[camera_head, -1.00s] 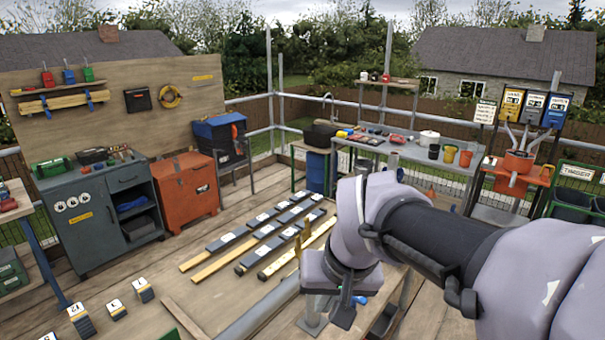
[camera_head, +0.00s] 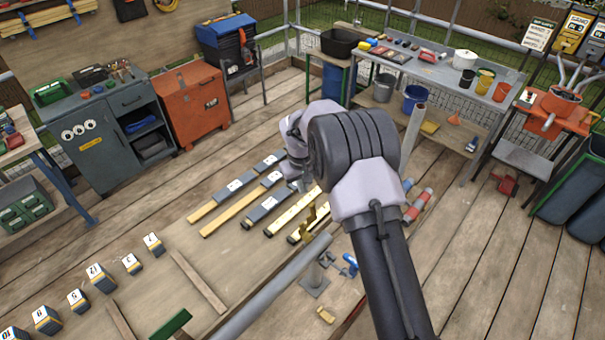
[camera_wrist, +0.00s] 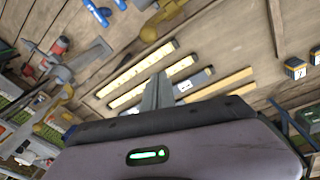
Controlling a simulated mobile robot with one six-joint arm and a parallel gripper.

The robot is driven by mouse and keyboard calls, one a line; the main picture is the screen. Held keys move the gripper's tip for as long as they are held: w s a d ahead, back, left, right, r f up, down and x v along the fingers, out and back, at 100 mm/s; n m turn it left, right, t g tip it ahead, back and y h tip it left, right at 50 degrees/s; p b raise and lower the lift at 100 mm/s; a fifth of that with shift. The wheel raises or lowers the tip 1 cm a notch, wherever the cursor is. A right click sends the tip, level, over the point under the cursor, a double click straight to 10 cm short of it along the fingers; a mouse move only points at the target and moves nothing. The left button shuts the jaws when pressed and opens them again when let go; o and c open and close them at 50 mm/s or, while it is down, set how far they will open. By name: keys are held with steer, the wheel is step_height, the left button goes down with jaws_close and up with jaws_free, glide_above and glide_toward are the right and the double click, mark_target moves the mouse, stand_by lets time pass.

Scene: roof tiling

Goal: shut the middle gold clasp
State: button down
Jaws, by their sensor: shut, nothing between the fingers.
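My gripper (camera_wrist: 157,92) shows in the wrist view with its two grey fingers together and nothing between them. The fingers point toward a row of pale strips, some distance away. In the wrist view, a gold-coloured piece (camera_wrist: 166,12) lies near the top edge, beyond the fingertips. I cannot tell which clasp is the middle one, or whether any is open or shut. My arm hides part of the area.
Strips with dark, numbered blocks (camera_head: 262,207) lie on the deck. A grey pipe (camera_head: 270,290) runs in front of them. Several numbered stacks (camera_head: 101,278) stand at left. A workbench (camera_head: 440,70) stands behind. Bare deck boards (camera_head: 470,270) are clear at right.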

steer(key=s, duration=0.1)
steer(key=s+d, duration=0.1)
steer(key=s+p, duration=0.1)
steer(key=shift+s+d, duration=0.25)
steer(key=shift+s, duration=0.1)
steer(key=shift+s+b, duration=0.1)
steer(key=shift+b, duration=0.2)
